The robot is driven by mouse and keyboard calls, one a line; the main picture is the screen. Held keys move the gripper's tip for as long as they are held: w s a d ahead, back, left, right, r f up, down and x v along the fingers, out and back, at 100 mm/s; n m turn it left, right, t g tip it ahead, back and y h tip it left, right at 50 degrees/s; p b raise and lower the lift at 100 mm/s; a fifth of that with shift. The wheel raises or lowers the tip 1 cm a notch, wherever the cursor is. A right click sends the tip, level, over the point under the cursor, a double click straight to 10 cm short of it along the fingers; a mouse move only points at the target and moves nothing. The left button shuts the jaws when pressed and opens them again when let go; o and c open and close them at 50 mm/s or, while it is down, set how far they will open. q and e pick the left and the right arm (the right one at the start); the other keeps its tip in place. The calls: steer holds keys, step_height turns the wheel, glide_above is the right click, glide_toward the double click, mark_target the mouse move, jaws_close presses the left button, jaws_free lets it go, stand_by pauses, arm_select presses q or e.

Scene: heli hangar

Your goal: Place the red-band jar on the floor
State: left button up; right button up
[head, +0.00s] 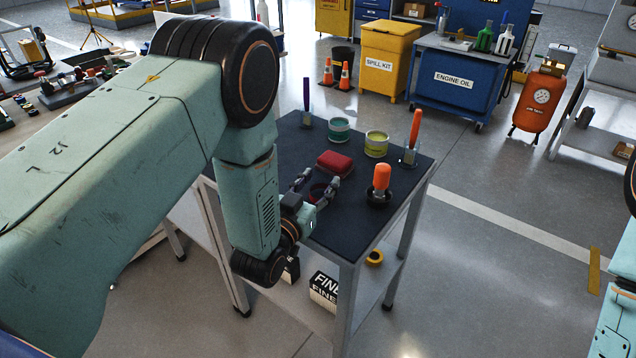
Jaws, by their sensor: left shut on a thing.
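My left gripper (318,184) is low over the near part of the dark-topped cart (290,150). Its fingers are shut on the red-band jar (318,191). Only a little dark red of the jar shows between the fingers; the wrist and fingers hide the rest. I cannot tell whether its base touches the cart top. The grey floor (470,255) is open to the right of the cart. Only parts of my right arm show at the right edge, and its gripper is out of view.
On the cart stand a red case (335,163), a teal-band jar (339,129), a yellow-band jar (376,143), an orange-handled brush (413,135) and an orange-topped tool (381,182). A yellow tape roll (375,257) lies on the lower shelf. A red air tank (538,100) stands farther back.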

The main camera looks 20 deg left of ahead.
arm_select(q)
steer(key=o, duration=0.8)
steer(key=shift+f, duration=0.15)
steer(key=o, duration=0.5)
steer(key=shift+w+f, duration=0.1)
steer(key=shift+w, duration=0.1)
steer(key=shift+c, duration=0.2)
steer(key=shift+s, duration=0.15)
steer(key=shift+r, duration=0.35)
steer(key=s, duration=0.4)
steer(key=s+a+p, duration=0.1)
steer(key=s, duration=0.3)
steer(key=s+a+p, duration=0.1)
steer(key=s, duration=0.3)
